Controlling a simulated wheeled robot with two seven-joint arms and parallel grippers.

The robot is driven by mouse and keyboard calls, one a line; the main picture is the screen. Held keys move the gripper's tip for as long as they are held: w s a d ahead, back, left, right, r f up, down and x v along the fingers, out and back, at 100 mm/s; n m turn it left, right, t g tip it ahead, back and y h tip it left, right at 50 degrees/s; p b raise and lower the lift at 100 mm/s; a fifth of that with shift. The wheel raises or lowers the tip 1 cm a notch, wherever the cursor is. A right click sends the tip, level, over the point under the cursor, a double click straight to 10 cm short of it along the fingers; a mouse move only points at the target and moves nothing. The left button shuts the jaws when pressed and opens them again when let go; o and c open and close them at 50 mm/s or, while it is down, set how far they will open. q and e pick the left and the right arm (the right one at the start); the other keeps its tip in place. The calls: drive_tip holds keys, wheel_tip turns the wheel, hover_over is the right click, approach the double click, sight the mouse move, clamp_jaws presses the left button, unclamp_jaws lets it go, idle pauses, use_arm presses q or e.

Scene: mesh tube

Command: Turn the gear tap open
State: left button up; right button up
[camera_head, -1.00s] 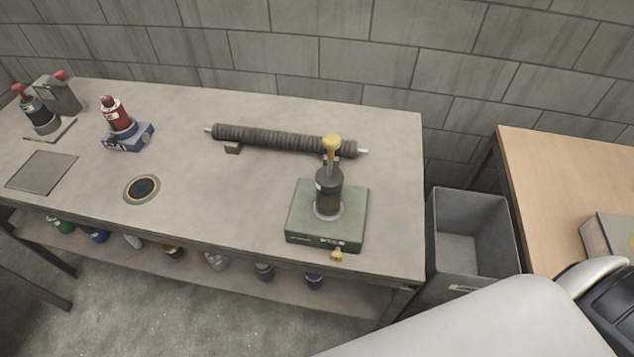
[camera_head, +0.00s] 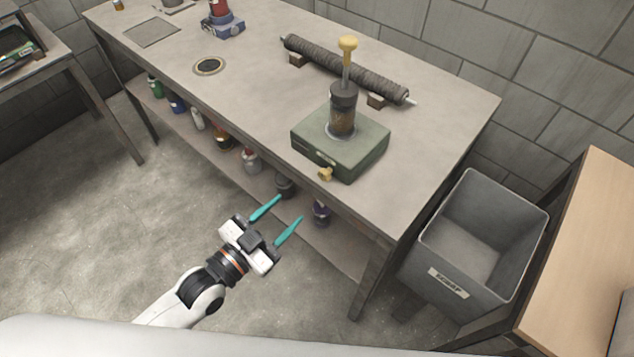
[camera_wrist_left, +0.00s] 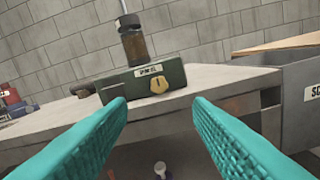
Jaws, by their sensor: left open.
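A green box (camera_head: 353,157) stands near the front right of the workbench. A dark cylinder (camera_head: 342,112) with a rod and yellow knob (camera_head: 347,44) rises upright from its top. A small yellow tap (camera_head: 325,174) sits on the box's front face; it also shows in the left wrist view (camera_wrist_left: 159,86) below a label. My left gripper (camera_head: 277,219) is open and empty, with teal fingers, in front of the bench and short of the tap. In the left wrist view the tap appears between and beyond the fingers. My right gripper is not in view.
The workbench (camera_head: 257,75) bears a dark ribbed tube (camera_head: 345,68) on small blocks behind the box. Several bottles stand on the shelf below. A grey scrap bin (camera_head: 455,285) stands right of the bench, beside a wooden table (camera_head: 590,270). Floor left of my arm is clear.

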sight(322, 177)
use_arm(q)
drive_tip(key=x, duration=0.9)
drive_tip(key=shift+w, duration=0.25)
drive_tip(key=shift+w+d, duration=0.4)
drive_tip(key=shift+w, duration=0.05)
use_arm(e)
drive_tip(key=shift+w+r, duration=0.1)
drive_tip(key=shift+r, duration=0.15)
use_arm(q)
drive_tip(key=c, duration=1)
